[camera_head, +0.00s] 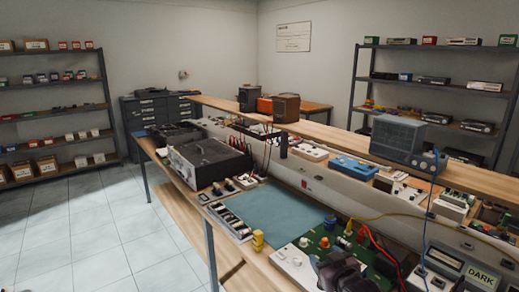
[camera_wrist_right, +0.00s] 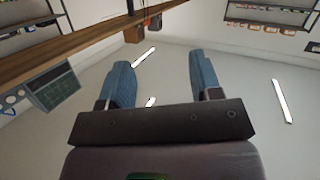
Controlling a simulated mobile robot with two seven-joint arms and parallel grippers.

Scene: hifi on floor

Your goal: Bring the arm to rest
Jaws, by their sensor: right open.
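My right gripper (camera_head: 343,270) shows as a dark shape at the bottom edge of the head view, over the near end of the workbench and in front of a green circuit board (camera_head: 325,250). In the right wrist view its two blue fingers (camera_wrist_right: 162,78) stand wide apart with nothing between them. Behind them are only wall and ceiling lights, with the room appearing upside down. My left gripper is not in view.
The workbench holds a blue-green mat (camera_head: 275,210), a large dark-topped hifi unit (camera_head: 208,158), a parts tray (camera_head: 229,221) and a grey oscilloscope (camera_head: 397,138). Red and yellow cables (camera_head: 385,217) run near the gripper. The tiled floor (camera_head: 85,235) at left is clear.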

